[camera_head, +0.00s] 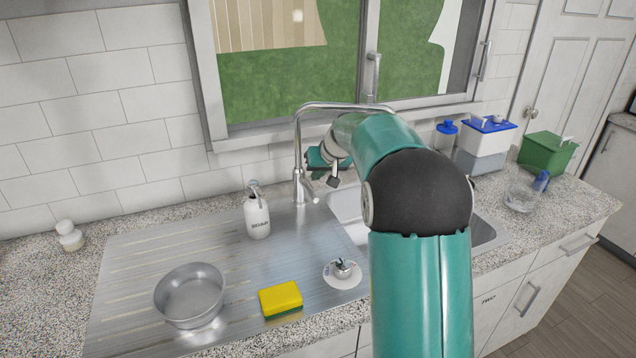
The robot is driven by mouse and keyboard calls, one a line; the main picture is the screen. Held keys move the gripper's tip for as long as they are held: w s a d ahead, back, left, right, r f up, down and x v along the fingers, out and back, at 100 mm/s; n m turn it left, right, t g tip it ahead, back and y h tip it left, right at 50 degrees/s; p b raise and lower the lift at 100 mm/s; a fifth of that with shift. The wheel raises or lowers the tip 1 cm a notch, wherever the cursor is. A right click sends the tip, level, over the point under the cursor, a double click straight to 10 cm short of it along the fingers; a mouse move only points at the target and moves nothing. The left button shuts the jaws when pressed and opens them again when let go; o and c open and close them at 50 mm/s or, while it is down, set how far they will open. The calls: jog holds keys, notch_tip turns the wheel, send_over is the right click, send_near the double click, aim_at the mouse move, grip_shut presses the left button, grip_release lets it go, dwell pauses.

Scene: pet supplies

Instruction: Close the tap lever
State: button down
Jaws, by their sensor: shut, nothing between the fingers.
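The silver tap (299,150) stands at the back of the sink, upright, with its spout arching to the right behind my arm. A short stub, which looks like the tap lever (313,198), sticks out low on the tap's right side. My gripper (323,181) is just right of the tap body, close above the lever. It is small in view and its fingers are shut with nothing seen between them. I cannot tell whether it touches the lever. My teal arm hides part of the sink and the spout's end.
On the steel drainboard are a white soap bottle (257,216), a metal bowl (190,296), a yellow sponge (281,299) and a drain plug (342,272). The sink basin (348,207) is partly hidden. At right stand blue-lidded containers (487,141) and a green box (547,151). A window is behind.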

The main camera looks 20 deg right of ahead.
jog(key=s+v, duration=0.1)
jog(key=v, duration=0.9)
jog(key=shift+f, duration=0.25)
jog(key=s+a+r, duration=0.1)
jog(key=s+a, duration=0.5)
jog(key=s, duration=0.3)
jog(key=s+a+r, duration=0.1)
jog(key=s+a, duration=0.4)
jog(key=s, duration=0.3)
jog(key=s+a+f, duration=0.2)
jog(key=s+f, duration=0.1)
jog(key=s, duration=0.5)
jog(key=s+a+f+n+g+h, duration=0.1)
jog(key=s+a+f, duration=0.2)
jog(key=s, duration=0.6)
jog(key=shift+s+f+h, duration=0.3)
jog(key=shift+d, duration=0.2)
